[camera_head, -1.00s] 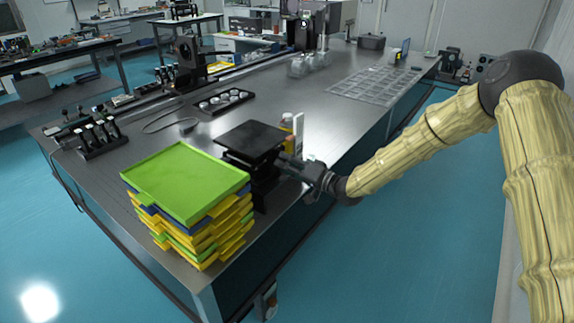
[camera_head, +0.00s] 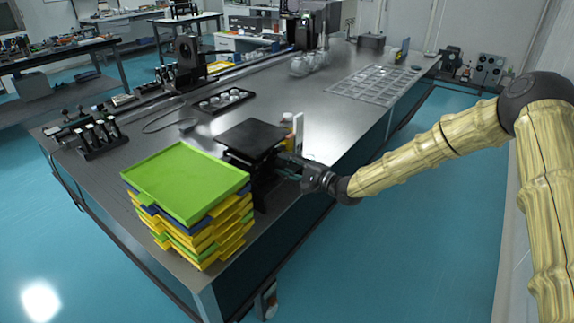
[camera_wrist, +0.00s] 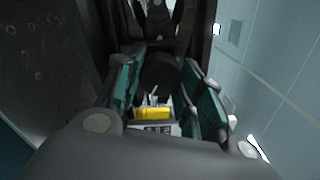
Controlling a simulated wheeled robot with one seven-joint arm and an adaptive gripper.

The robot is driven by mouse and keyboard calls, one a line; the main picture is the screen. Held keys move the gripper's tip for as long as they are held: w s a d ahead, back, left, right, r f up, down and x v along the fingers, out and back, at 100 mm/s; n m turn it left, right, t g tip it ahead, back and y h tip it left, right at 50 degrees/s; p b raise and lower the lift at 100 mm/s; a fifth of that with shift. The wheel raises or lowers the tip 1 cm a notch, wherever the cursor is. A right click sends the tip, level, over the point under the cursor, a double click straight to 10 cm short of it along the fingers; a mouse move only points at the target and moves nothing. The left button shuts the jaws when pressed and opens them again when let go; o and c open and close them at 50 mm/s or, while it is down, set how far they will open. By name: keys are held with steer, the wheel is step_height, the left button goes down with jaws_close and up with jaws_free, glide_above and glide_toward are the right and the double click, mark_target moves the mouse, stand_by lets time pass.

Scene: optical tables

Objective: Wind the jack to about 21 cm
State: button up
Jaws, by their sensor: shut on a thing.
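The jack (camera_head: 252,138) is a black lab jack with a flat square top plate, standing near the right edge of the metal table; its plate is raised above the base. My gripper (camera_head: 288,167) reaches it from the right, at the side below the plate. In the wrist view my gripper (camera_wrist: 160,105) has its two teal-padded fingers on either side of a dark round knob (camera_wrist: 160,72) and is shut on it. The jack's lower part is partly hidden behind the stacked trays and my gripper.
A stack of green, yellow and blue trays (camera_head: 185,182) stands at the table corner, just left of the jack. A white and yellow object (camera_head: 292,130) stands behind the jack. A black tray with round pieces (camera_head: 223,101) lies farther back. The metal table (camera_head: 300,92) has bare room behind.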

steer(key=m, duration=0.5)
steer(key=shift+d+m, duration=0.1)
steer(key=shift+m, duration=0.2)
stand_by(0.4)
steer(key=o, duration=1)
steer(key=v, duration=1.2)
steer(key=shift+f, duration=0.1)
